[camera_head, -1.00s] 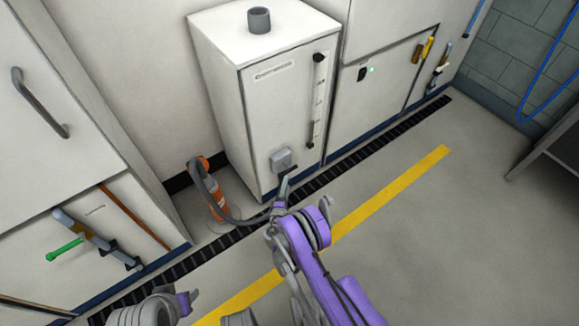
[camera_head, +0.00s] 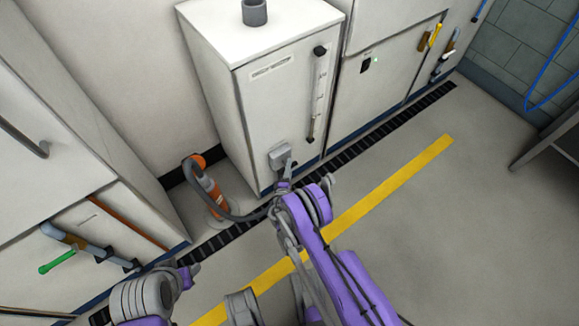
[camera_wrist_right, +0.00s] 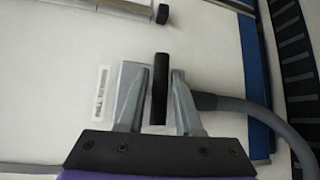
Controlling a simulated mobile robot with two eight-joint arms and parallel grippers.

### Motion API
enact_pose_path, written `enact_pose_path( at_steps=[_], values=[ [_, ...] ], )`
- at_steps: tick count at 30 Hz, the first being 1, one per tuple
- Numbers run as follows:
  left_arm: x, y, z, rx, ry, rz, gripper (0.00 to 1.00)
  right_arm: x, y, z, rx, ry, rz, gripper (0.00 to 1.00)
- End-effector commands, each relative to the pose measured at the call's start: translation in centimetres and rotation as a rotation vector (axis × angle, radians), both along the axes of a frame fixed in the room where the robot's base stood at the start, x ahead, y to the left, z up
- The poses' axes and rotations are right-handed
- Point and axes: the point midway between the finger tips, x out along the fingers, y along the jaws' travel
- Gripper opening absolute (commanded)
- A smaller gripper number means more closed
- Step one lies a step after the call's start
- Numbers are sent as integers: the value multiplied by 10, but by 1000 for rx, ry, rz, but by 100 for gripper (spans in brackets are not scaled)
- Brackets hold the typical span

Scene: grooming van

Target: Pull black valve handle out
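The black valve handle (camera_wrist_right: 159,90) is a dark bar standing out from a grey valve box (camera_wrist_right: 130,95) on the white cabinet's front. In the right wrist view, the handle lies between the two fingers of my right gripper (camera_wrist_right: 163,88), which are open with narrow gaps on both sides. In the head view, the right gripper (camera_head: 285,178) is at the lower part of the grey valve box (camera_head: 280,154), and the handle is too small and covered to make out. My left arm's end (camera_head: 186,277) is low at the left, its fingers not clear.
The white cabinet (camera_head: 285,95) has a sight tube (camera_head: 315,95) above right of the valve. A grey hose (camera_head: 240,216) and an orange cylinder (camera_head: 212,192) stand left of the gripper. A black floor grate (camera_head: 380,118) runs along the cabinets; the floor right of it is open.

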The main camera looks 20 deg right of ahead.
Motion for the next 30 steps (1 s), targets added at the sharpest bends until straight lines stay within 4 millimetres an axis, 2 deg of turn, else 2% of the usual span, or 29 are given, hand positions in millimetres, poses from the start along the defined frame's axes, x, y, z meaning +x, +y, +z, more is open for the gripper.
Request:
enact_pose_path(
  at_steps=[1,5,30],
  values=[
    [0,0,0,0,0,0,50,0,0,0,0,0,0,23],
    [0,0,0,0,0,0,50,0,0,0,0,0,0,0],
    [0,0,0,0,0,0,50,0,0,1,-1,-1,-1,0]
  ],
)
